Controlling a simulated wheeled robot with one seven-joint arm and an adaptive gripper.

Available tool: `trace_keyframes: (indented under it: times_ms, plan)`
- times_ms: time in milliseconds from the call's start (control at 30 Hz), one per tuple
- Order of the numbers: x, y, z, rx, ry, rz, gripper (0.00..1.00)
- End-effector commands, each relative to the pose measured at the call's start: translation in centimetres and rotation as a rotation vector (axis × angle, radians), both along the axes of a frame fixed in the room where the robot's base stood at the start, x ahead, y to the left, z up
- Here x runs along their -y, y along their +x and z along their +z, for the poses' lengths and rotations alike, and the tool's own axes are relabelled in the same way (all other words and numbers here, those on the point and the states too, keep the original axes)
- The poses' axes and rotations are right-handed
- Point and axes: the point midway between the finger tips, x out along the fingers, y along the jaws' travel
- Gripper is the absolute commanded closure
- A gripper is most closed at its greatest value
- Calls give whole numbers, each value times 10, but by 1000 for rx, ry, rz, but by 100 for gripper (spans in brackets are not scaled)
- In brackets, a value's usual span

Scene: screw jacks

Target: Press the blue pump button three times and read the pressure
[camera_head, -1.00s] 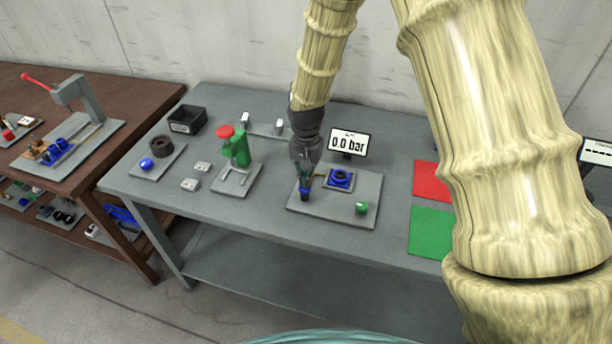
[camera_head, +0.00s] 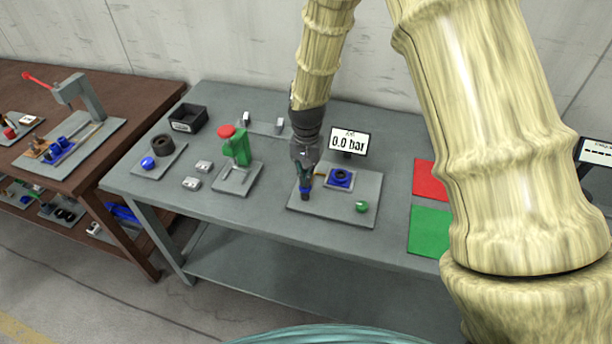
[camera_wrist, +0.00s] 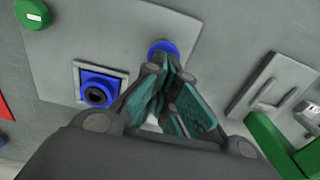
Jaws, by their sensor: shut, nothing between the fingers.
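The blue pump button (camera_wrist: 163,46) shows as a round blue cap in the wrist view, partly hidden behind my fingertips. My gripper (camera_head: 305,186) is shut and empty, pointing down over the button at the left of a grey plate (camera_head: 331,211). I cannot tell whether the fingertips touch the button. The pressure display (camera_head: 348,142) behind the plate reads 0.0 bar. A blue square fitting with a dark round centre (camera_head: 341,178) sits right of my gripper, and it also shows in the wrist view (camera_wrist: 97,92). A green round knob (camera_head: 362,206) is at the plate's right front.
A green stand with a red top (camera_head: 238,148) is close on the left. Red (camera_head: 427,178) and green mats (camera_head: 430,231) lie to the right. The table (camera_head: 235,215) is clear in front.

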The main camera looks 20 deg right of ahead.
Motion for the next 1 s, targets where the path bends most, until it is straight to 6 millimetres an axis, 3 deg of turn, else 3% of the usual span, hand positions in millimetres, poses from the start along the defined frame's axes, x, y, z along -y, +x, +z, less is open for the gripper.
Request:
trace_keyframes:
  times_ms: [100,267,1000]
  plan:
    - [0,1,21,6,0,-1,100]
    - [0,2,31,9,0,-1,100]
    - [0,3,112,11,0,-1,100]
